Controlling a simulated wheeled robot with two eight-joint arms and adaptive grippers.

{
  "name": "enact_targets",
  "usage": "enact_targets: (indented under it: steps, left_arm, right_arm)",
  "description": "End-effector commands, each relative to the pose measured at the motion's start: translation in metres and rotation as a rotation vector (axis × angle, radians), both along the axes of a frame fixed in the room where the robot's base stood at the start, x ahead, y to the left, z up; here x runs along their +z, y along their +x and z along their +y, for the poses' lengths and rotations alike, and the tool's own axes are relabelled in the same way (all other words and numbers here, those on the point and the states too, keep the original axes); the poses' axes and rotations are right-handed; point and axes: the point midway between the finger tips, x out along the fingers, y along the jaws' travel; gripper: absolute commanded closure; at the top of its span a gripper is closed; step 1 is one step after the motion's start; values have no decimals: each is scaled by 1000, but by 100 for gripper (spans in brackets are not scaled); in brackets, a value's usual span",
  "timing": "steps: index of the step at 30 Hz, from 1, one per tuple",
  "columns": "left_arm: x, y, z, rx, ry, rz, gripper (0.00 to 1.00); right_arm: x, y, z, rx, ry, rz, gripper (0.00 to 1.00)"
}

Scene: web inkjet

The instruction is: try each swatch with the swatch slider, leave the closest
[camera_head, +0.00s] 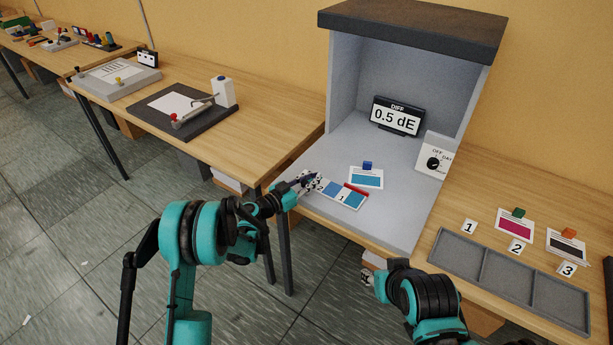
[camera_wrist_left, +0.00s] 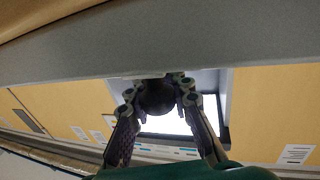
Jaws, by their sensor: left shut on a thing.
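The swatch slider (camera_head: 341,195), a pale strip with several blue patches, a "1" and a red edge, lies on the grey booth floor. My left gripper (camera_head: 308,182) is at its left end. In the left wrist view, my left gripper (camera_wrist_left: 158,105) is shut on a dark round knob (camera_wrist_left: 157,96), which seems to be the slider's. A card with a blue patch and blue clip (camera_head: 367,180) lies right behind the strip. The display (camera_head: 397,115) reads "0.5 dE". My right gripper (camera_head: 368,272) is low in front of the booth, its fingers unclear.
A dial (camera_head: 434,162) marked OFF and DAY stands at the booth's right. A three-part grey tray (camera_head: 480,262) sits on the right table with number tags 1, 2 and 3. Behind it lie a magenta card (camera_head: 515,226) and a dark card (camera_head: 568,246).

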Motion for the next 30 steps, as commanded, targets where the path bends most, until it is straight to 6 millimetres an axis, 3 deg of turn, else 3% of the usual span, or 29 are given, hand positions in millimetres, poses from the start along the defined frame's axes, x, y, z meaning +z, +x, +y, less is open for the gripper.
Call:
enact_targets:
  steps: [5, 6, 8, 20, 30]
  left_arm:
    - [0, 1, 1, 1, 1, 0, 100]
    - [0, 1, 1, 1, 1, 0, 72]
    - [0, 1, 1, 1, 1, 0, 57]
    - [0, 0, 4, 2, 1, 0, 57]
    - [0, -38, 51, 5, 1, 0, 57]
  right_arm:
    - [1, 0, 0, 0, 0, 0, 60]
    - [1, 0, 0, 0, 0, 0, 60]
    - [1, 0, 0, 0, 0, 0, 60]
    - [1, 0, 0, 0, 0, 0, 60]
    - [1, 0, 0, 0, 0, 0, 60]
